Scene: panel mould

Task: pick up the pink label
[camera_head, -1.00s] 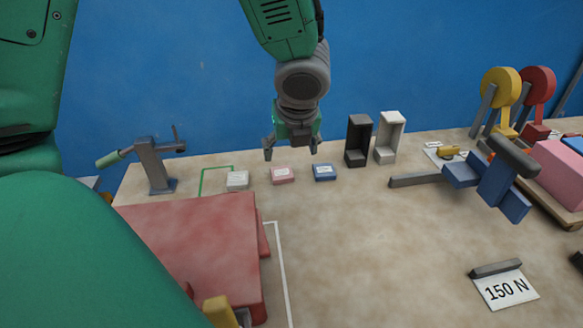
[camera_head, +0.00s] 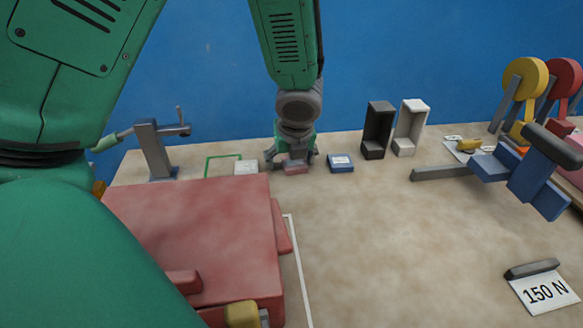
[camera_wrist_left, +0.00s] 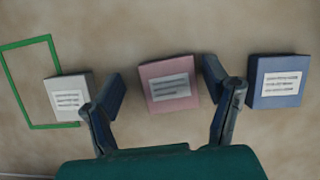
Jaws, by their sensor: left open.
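The pink label (camera_head: 295,167) is a small flat block on the table, in the head view partly behind my left gripper's fingers. In the left wrist view the pink label (camera_wrist_left: 169,84) carries a white printed sticker and lies between the two fingertips. My left gripper (camera_head: 292,163) is open and low over it, one finger on each side. In the wrist view my left gripper (camera_wrist_left: 160,86) shows gaps between the fingers and the block. My right gripper is not in view.
A white label (camera_head: 246,168) lies left of the pink one, by a green outline (camera_wrist_left: 28,82). A blue label (camera_head: 341,163) lies close on the right. Black (camera_head: 377,130) and white (camera_head: 410,128) holders stand farther right. A large red block (camera_head: 195,235) fills the front left.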

